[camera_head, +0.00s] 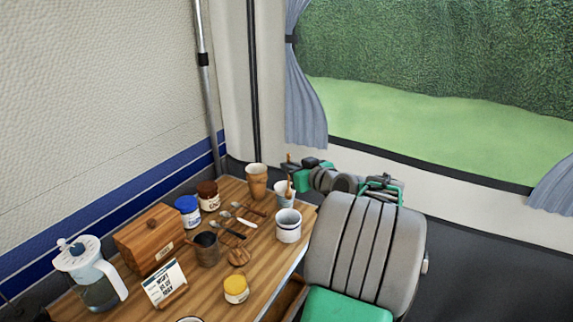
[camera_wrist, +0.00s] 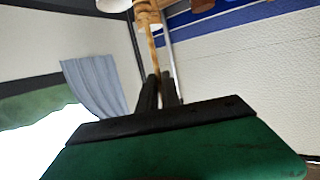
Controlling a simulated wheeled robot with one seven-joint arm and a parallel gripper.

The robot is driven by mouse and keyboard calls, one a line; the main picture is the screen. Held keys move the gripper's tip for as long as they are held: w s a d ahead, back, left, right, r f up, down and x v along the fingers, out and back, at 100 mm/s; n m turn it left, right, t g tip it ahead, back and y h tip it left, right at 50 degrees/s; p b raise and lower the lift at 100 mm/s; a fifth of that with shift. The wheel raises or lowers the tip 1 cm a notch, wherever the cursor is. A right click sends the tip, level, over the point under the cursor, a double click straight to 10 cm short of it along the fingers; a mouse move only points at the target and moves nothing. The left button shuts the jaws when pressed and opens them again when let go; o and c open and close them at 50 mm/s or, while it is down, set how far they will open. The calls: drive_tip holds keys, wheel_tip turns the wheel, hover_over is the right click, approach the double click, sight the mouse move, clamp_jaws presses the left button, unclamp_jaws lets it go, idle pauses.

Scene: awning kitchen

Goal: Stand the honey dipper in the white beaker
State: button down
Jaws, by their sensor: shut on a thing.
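The honey dipper (camera_wrist: 152,45) is a light wooden stick. My gripper (camera_wrist: 160,85) is shut on its handle, and its grooved head lies away from the fingers at the top of the wrist view. In the head view the dipper (camera_head: 290,187) hangs head down and overlaps the white beaker (camera_head: 280,199) at the table's far right corner. I cannot tell from this whether its head is above, in front of or inside the rim. In the wrist view a white rounded thing (camera_wrist: 113,5), perhaps the beaker, shows beside the dipper's head. My gripper (camera_head: 292,164) is above the beaker.
A wooden cup (camera_head: 257,187) stands left of the beaker, and a white dark-rimmed mug (camera_head: 288,231) in front. Cutlery (camera_head: 245,221), jars (camera_head: 188,211), a wooden box (camera_head: 150,238) and a jug (camera_head: 95,280) crowd the table.

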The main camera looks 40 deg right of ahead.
drive_tip(key=b, duration=0.3)
hover_over(290, 199)
drive_tip(key=f, duration=0.6)
drive_tip(key=shift+w, duration=0.2)
wheel_tip(290, 199, down, 5)
drive_tip(key=b, duration=0.5)
drive_tip(key=shift+d+f+b, duration=0.1)
drive_tip(key=shift+f+b, duration=0.1)
drive_tip(key=shift+b, duration=0.15)
drive_tip(key=c, duration=1.5)
unclamp_jaws()
drive_tip(key=shift+s, duration=0.1)
drive_tip(key=v, duration=0.7)
drive_tip(key=shift+s+r, duration=0.1)
drive_tip(key=shift+s, duration=0.25)
